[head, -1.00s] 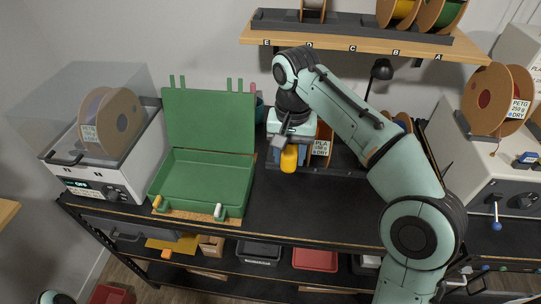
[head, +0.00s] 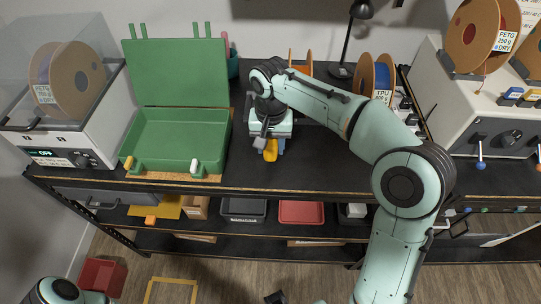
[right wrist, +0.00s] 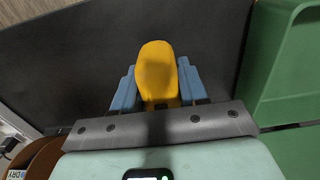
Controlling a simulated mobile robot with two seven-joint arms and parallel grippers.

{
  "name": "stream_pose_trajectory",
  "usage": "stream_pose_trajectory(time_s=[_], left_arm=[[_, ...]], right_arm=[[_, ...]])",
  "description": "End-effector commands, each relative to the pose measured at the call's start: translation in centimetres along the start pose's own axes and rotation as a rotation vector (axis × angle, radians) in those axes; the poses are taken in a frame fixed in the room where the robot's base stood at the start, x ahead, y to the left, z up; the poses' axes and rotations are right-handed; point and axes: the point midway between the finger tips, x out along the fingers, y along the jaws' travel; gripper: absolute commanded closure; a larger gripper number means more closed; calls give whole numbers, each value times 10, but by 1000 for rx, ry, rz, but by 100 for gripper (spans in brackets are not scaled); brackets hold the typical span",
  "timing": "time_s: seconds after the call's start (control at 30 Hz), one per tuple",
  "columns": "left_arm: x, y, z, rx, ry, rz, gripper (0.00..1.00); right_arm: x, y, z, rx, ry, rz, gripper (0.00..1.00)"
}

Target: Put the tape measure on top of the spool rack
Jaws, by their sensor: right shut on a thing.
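The tape measure (head: 270,149) is a yellow rounded body. My right gripper (head: 270,140) is shut on it and holds it over the black bench, to the right of the open green case. In the right wrist view the tape measure (right wrist: 156,73) sits between the two blue fingers of my right gripper (right wrist: 157,88). Upright spools (head: 375,78) stand at the back of the bench behind my right arm. The rack under them is mostly hidden, and I cannot make out its top. My left gripper is not in view.
The green case (head: 180,140) lies open on the bench (head: 300,170) at left. A spool dryer (head: 75,140) stands further left, and a white machine (head: 490,110) with spools stands at right. A black lamp (head: 350,40) rises at the back. The bench front is clear.

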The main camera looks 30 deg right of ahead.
Motion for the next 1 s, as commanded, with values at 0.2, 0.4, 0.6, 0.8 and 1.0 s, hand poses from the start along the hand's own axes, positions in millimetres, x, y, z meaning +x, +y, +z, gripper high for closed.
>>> stream_pose_trajectory(time_s=[0.2, 0.4, 0.6, 0.8, 1.0], left_arm=[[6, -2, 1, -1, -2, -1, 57], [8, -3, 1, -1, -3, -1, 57], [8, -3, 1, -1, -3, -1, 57], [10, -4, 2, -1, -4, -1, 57], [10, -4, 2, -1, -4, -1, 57]], right_arm=[[28, 0, 0, 0, -2, 1, 94], [45, 0, 0, -1, 1, 0, 94], [44, 0, 0, -1, 2, -1, 94], [48, 0, 0, 0, 1, 0, 48], [48, 0, 0, 0, 1, 0, 32]])
